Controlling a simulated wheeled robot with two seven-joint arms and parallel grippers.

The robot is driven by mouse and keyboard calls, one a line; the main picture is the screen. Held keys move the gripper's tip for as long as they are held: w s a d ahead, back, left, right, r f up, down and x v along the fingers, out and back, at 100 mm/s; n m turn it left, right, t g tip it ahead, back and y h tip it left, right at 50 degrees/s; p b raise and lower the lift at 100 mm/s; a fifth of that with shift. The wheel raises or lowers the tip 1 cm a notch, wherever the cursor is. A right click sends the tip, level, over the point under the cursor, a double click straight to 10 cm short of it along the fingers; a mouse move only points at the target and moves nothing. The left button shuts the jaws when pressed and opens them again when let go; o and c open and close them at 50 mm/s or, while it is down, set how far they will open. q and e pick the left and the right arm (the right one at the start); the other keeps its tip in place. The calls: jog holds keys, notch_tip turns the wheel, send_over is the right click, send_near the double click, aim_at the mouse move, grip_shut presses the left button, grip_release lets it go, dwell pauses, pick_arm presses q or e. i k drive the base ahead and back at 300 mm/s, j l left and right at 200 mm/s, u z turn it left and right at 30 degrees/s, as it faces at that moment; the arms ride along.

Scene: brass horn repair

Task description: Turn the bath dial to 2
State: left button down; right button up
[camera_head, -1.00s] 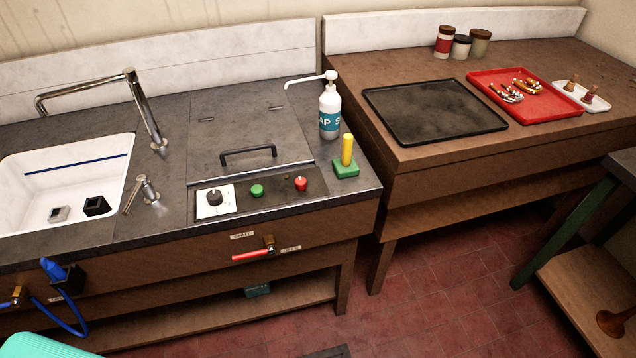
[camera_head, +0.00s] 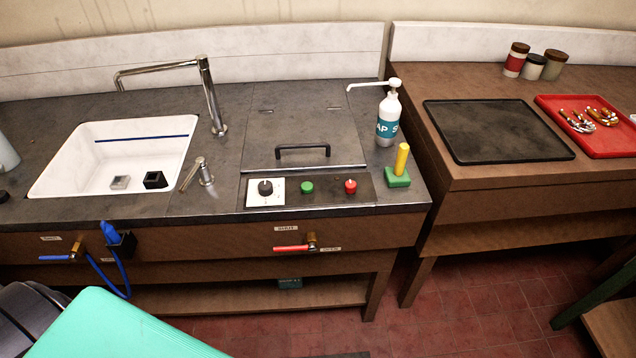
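The bath dial (camera_head: 265,188) is a black knob on a white square plate at the left end of the dark control panel (camera_head: 330,196). The markings on its plate are too small to read. A green button (camera_head: 307,187) and a red button (camera_head: 350,186) sit to its right on the panel. Behind the panel is the closed bath lid (camera_head: 300,125) with a black handle (camera_head: 302,149). Neither of my grippers is in view.
A white sink (camera_head: 75,172) with two small blocks is at left, with a chrome faucet (camera_head: 212,100). A soap bottle (camera_head: 389,115) and a green block with a yellow peg (camera_head: 399,168) stand right of the bath. A red-handled valve (camera_head: 295,247) is on the bench front below the panel.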

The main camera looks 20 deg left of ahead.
aim_at(265, 188)
jog(key=j+z, duration=0.15)
jog(key=j, duration=0.5)
jog(key=k+j+z, duration=0.1)
jog(key=j, duration=0.55)
